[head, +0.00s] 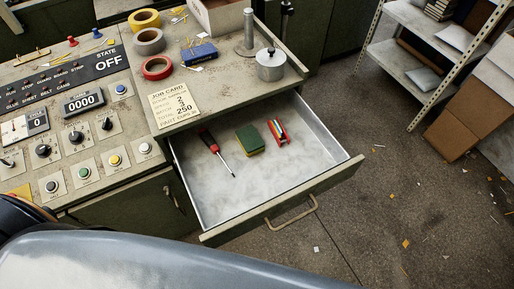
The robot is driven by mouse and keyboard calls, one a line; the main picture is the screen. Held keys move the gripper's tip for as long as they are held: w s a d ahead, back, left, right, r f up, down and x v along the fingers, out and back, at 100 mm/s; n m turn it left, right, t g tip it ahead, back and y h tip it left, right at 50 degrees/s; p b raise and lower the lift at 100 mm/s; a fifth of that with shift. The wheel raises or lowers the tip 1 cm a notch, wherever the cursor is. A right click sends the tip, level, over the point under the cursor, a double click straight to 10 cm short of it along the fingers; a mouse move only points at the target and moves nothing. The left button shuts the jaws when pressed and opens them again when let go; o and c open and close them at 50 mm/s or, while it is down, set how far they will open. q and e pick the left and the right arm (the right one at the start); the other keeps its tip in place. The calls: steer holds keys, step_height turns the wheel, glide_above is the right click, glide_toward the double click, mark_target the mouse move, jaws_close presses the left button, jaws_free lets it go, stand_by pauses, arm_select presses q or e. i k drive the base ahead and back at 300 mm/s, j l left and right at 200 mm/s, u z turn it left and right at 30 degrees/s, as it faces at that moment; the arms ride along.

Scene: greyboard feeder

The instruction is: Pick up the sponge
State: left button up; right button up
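The sponge (249,141), green on top with a yellow layer showing along its edge, lies in the open drawer (225,199). It sits in the drawer's back half, between a red-and-black screwdriver (218,153) on its left and a small red item with coloured strips (278,132) close on its right. Nothing covers the sponge. Neither of my grippers shows in the head view. Grey and black parts of my own body fill the bottom edge and the lower left corner.
The drawer's low walls and its front with a handle (291,211) surround the sponge; its front half is bare. The worktop above holds tape rolls (150,41), a blue box (198,54), a job card (174,103) and a metal pot (270,66). A control panel stands left.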

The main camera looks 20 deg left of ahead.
mark_target(252, 143)
steer(key=u, duration=2.6)
steer(key=z, duration=1.95)
steer(key=j+z, duration=0.25)
steer(key=j, duration=0.2)
steer(key=k+j+z, duration=0.25)
steer(key=j, duration=0.15)
steer(key=i+j, duration=0.05)
